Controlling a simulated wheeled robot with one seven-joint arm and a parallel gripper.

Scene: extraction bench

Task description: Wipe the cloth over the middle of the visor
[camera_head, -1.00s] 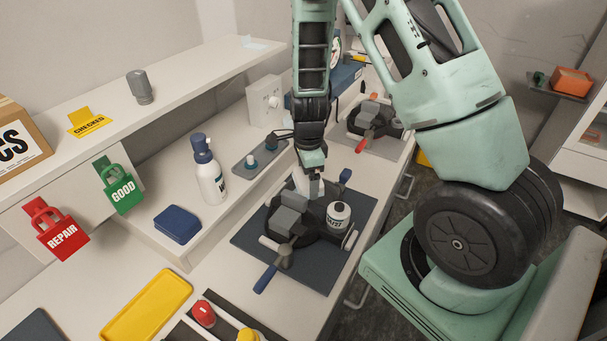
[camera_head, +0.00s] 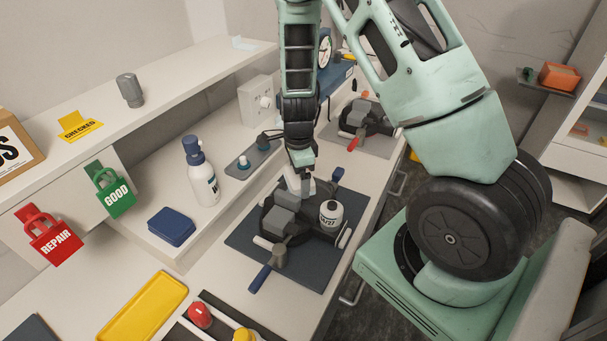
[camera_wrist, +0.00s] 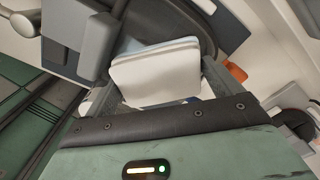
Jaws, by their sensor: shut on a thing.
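My gripper (camera_head: 304,184) is shut on a folded white cloth (camera_wrist: 155,76), which shows between the fingers in the wrist view. The gripper points down over a black mask (camera_head: 268,220) that lies on a dark mat (camera_head: 318,275). Grey blocks (camera_head: 284,205) hold the mask from the near side. A white filter canister (camera_head: 331,213) sits on its right side. The visor is mostly hidden by the gripper and cloth. I cannot tell whether the cloth touches it.
A blue-handled clamp lever (camera_head: 262,276) sticks out at the near side of the mat. A yellow tray (camera_head: 144,306) lies nearer. A second holder (camera_head: 366,118) stands behind.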

